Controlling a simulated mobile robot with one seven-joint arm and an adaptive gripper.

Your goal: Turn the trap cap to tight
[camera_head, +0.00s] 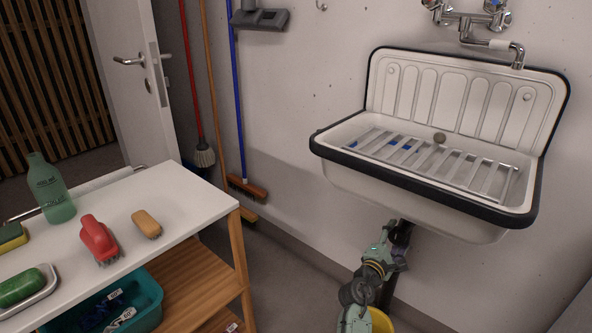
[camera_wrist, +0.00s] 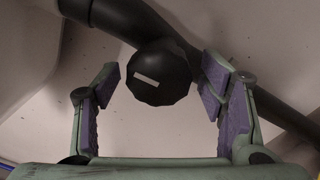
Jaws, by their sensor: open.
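The trap cap (camera_wrist: 158,72) is a dark, faceted round cap with a pale bar mark, on a dark drain pipe (camera_wrist: 195,28) in the wrist view. The mark lies slightly tilted. My gripper (camera_wrist: 165,85) is open, its two purple-padded fingers on either side of the cap. The right finger is close to the cap's edge; the left stands a little apart. I cannot tell whether either touches it. In the head view my arm reaches under the white sink (camera_head: 430,202), and the cap and fingertips are hidden there.
A yellow bucket (camera_head: 380,321) stands below the sink, partly behind my arm. A white-topped trolley (camera_head: 150,190) at left carries brushes, a green bottle (camera_head: 50,188) and a soap dish. A teal bin (camera_head: 143,300) sits on its lower shelf. Brooms lean on the wall behind.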

